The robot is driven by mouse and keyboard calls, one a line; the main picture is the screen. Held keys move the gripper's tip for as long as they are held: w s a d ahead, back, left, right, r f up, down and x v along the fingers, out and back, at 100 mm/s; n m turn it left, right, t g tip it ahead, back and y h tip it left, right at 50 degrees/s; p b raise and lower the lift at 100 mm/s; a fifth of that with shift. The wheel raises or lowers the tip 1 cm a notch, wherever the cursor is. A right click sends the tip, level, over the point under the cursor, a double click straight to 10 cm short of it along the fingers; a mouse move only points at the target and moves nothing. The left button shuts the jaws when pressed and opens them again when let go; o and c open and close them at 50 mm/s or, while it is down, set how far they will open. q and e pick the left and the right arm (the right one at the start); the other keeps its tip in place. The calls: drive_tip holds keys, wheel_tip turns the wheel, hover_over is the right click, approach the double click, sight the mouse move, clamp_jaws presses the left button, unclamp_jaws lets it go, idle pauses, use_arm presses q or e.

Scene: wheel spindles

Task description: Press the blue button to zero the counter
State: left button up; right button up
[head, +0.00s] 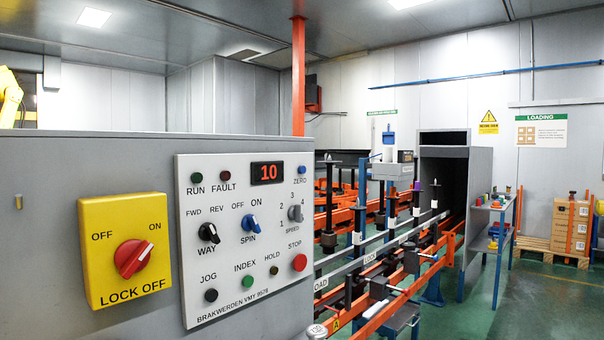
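The blue button (301,170) is small and round, at the upper right of the white control panel (240,290), with the label ZERO under it. The counter (267,173) is a dark display left of the button and reads 10 in red digits. Neither of my grippers is in the head view, and nothing covers the button or the counter.
The panel also bears a grey speed knob (295,213) below the button, a blue spin knob (250,223) and a red stop button (299,262). A yellow lock-off box (125,285) is on the left. A spindle line (400,250) runs close on the right.

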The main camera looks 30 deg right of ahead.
idle(0.3)
clamp_jaws()
idle(1.6)
